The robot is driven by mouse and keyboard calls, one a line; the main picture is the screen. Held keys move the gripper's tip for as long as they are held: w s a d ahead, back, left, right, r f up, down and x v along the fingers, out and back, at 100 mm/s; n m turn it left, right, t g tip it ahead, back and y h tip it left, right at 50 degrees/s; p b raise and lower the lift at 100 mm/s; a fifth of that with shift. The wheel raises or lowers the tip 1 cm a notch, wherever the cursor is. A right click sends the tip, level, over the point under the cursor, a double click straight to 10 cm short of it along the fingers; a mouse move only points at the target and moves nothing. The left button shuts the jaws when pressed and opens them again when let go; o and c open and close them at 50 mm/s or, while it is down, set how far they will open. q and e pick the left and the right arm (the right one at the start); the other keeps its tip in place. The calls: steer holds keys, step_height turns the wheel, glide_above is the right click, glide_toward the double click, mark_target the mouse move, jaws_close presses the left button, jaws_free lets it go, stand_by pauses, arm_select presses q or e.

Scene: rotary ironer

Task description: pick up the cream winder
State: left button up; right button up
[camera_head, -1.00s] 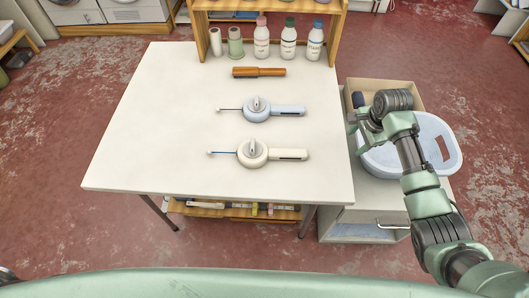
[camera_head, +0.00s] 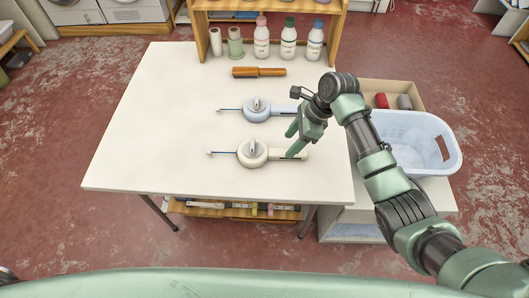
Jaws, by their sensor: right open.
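The cream winder (camera_head: 251,153) lies on the white table, with its round body to the left and its handle pointing right. A thin blue-tipped rod sticks out on its left. My right gripper (camera_head: 291,142) is open above the right part of the handle and hides some of it. I cannot tell whether the fingers touch the handle. A similar light blue winder (camera_head: 257,109) lies just behind it, its handle end partly hidden by my right arm. My left gripper is not in view.
A wooden-handled tool (camera_head: 259,72) lies farther back on the table (camera_head: 150,130). Bottles and spools (camera_head: 262,38) stand by the wooden shelf at the back. A pale blue basket (camera_head: 425,140) and an open box (camera_head: 391,90) are at the right. The table's left half is clear.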

mark_target(284, 151)
steer(key=shift+x, duration=2.55)
steer(key=shift+s+f, duration=0.1)
jaws_close()
